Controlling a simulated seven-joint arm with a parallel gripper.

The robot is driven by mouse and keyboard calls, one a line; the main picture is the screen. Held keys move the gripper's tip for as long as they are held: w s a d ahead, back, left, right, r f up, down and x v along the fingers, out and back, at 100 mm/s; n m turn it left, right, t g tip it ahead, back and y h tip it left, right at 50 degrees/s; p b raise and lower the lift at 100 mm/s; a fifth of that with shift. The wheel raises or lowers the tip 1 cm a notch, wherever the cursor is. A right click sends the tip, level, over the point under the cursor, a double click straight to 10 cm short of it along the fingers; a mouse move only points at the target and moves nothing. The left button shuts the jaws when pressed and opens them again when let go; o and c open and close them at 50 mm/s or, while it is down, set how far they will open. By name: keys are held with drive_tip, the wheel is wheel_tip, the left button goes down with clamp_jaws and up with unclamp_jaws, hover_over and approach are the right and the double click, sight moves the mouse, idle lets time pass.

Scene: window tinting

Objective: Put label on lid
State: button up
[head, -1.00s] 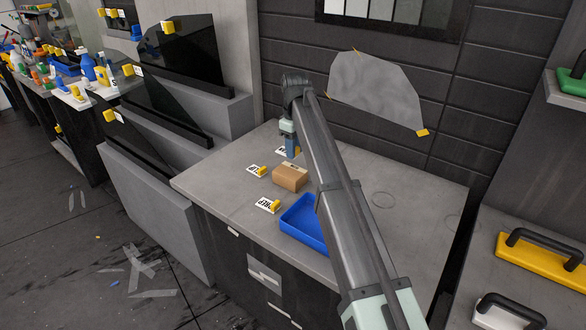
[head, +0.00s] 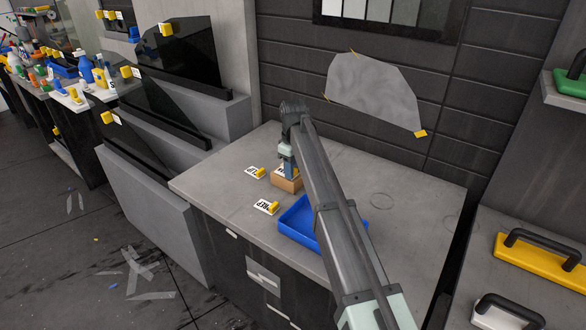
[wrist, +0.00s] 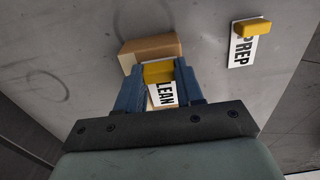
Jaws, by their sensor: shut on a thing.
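My gripper (head: 287,168) is shut on the yellow tab of a white label (wrist: 163,95). The label shows black letters reading "LEAN", with its first part hidden. The gripper's blue fingers (wrist: 158,72) grip either side of the tab. The brown cardboard box (head: 285,184) stands on the grey worktop, and my gripper and label are at its top. The box also shows in the wrist view (wrist: 150,47), just beyond the fingers. Its lid is partly hidden by the gripper and label, and I cannot tell whether the label touches it.
Two other yellow-tabbed labels lie left of the box, one further back (head: 255,172) and one nearer (head: 266,207). A label reading "PREP" (wrist: 244,45) shows in the wrist view. A blue tray (head: 297,222) stands in front of the box. The worktop's right side is clear.

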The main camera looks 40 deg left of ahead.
drive_tip(key=o, duration=1)
drive_tip(key=shift+f, duration=0.1)
wheel_tip(320, 180, up, 12)
drive_tip(key=shift+r, duration=0.2)
